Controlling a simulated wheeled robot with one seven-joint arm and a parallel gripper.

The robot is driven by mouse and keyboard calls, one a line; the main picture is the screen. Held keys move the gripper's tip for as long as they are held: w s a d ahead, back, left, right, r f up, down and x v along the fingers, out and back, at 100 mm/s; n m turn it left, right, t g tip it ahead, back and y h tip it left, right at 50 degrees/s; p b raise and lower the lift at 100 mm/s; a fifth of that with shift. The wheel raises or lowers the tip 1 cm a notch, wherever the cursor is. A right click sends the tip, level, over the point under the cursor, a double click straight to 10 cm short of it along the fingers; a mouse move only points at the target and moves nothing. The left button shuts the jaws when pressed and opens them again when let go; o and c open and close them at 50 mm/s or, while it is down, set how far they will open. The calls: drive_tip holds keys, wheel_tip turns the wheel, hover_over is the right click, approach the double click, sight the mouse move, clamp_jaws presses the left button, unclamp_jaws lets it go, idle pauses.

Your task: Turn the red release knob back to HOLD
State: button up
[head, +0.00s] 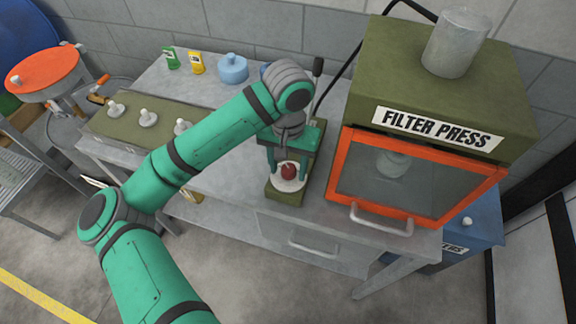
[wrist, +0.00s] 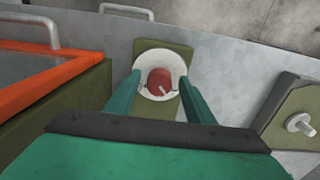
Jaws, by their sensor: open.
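The red release knob (head: 288,173) sits on a round white dial on a green base (head: 284,196), on the grey bench left of the filter press. In the wrist view the knob (wrist: 159,82) is round, with a small pale mark at its lower right, and the white dial (wrist: 146,59) surrounds it. No HOLD lettering can be read. My gripper (head: 289,172) points down over the dial, open and empty. In the wrist view its fingers (wrist: 159,86) are on either side of the knob, apart from it. Their exact height relative to the knob cannot be told.
The filter press (head: 430,120), with an orange-framed glass door (head: 400,183) and handle, stands close on the right. A green panel with several pale knobs (head: 148,118) lies to the left. A blue container (head: 233,68) and small green and yellow packs stand behind. The bench (head: 232,178) is bare nearby.

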sight(288, 168)
wheel_tip(288, 168, up, 11)
idle(0.5)
drive_tip(key=shift+f, duration=0.1)
idle(0.3)
